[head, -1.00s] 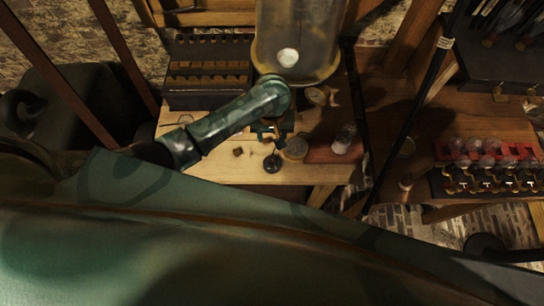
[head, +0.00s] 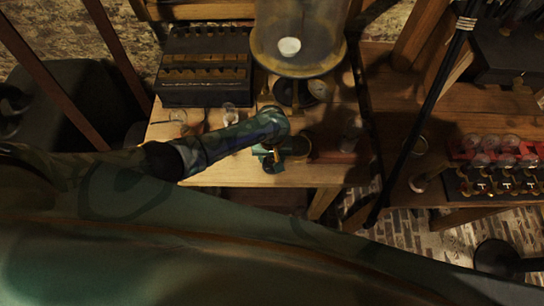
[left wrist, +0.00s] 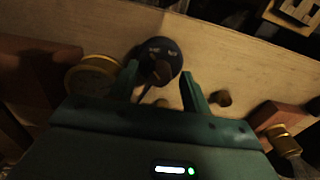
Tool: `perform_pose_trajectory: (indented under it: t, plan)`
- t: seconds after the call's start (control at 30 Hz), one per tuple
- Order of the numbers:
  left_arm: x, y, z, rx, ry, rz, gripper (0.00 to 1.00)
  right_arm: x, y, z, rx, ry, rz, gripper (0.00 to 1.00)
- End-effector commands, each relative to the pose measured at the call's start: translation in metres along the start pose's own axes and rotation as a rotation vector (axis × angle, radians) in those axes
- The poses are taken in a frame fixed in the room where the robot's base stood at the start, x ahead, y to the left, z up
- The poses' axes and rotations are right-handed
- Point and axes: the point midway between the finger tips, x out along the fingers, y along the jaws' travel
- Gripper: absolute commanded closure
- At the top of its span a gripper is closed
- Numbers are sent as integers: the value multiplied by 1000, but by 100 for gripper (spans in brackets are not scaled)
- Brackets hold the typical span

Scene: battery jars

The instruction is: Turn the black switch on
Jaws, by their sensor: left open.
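The black switch (left wrist: 165,52) is a round dark disc with a small raised lever, on the pale wooden table in the left wrist view. My left gripper (left wrist: 160,72) is open, its two green fingers apart, with the lever between or just under the fingertips. I cannot tell whether they touch it. In the head view my left gripper (head: 271,151) reaches down over the table, and the switch (head: 271,164) shows partly at its near side. The lever's exact position is too dark to read.
A round brass-rimmed piece (left wrist: 92,74) lies left of the switch, and a small knob (left wrist: 222,98) to its right. A dark ribbed box (head: 205,92) stands at the back left, and a rack of bulbs (head: 492,150) at the right.

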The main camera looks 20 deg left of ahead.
Motion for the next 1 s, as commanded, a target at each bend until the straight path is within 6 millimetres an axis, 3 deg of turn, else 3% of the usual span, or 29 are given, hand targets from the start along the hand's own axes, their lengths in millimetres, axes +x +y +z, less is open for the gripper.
perform_pose_trajectory:
  t: [0.13, 0.3, 0.63, 1.0]
  plan:
    - [-1, 0, 0, 0, 0, 0, 52, 0, 0, 0, 0, 0, 0, 27]
    - [-1, 0, 0, 0, 0, 0, 97, 0, 1, 0, -1, 0, 1, 27]
    - [-2, 1, 1, 28, -1, 0, 97, -7, 3, -1, -1, 1, 3, 27]
    - [-4, 1, 2, 257, -5, 1, 96, -37, 4, -6, -1, 5, 5, 27]
